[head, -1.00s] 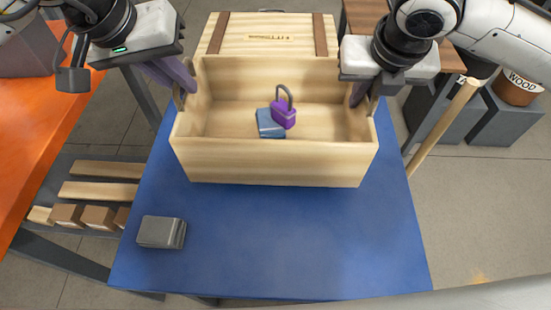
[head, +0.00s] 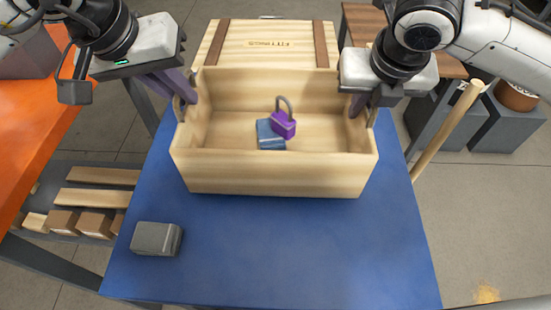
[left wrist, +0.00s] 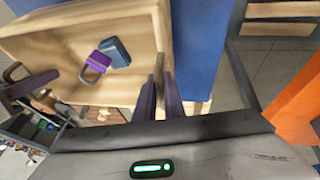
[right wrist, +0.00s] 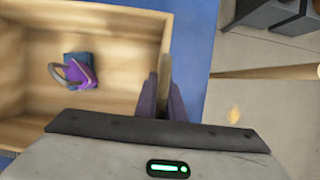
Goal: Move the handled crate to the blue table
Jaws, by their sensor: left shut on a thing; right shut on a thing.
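The handled crate (head: 275,172) is an open light-wood box over the blue table (head: 270,250). Inside it lie a purple padlock (head: 283,125) and a blue block (head: 268,138). My left gripper (head: 187,100) is shut on the crate's left handle; in the left wrist view (left wrist: 158,95) its fingers straddle the handle. My right gripper (head: 364,103) is shut on the right handle, also seen in the right wrist view (right wrist: 163,95). The crate looks level. I cannot tell whether its bottom touches the table.
A grey block (head: 157,238) sits on the blue table at front left. A lidded wooden box (head: 265,45) is behind the crate. An orange table (head: 50,110) stands at left, with planks (head: 97,199) beside the blue table. A wooden pole (head: 447,130) is at right.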

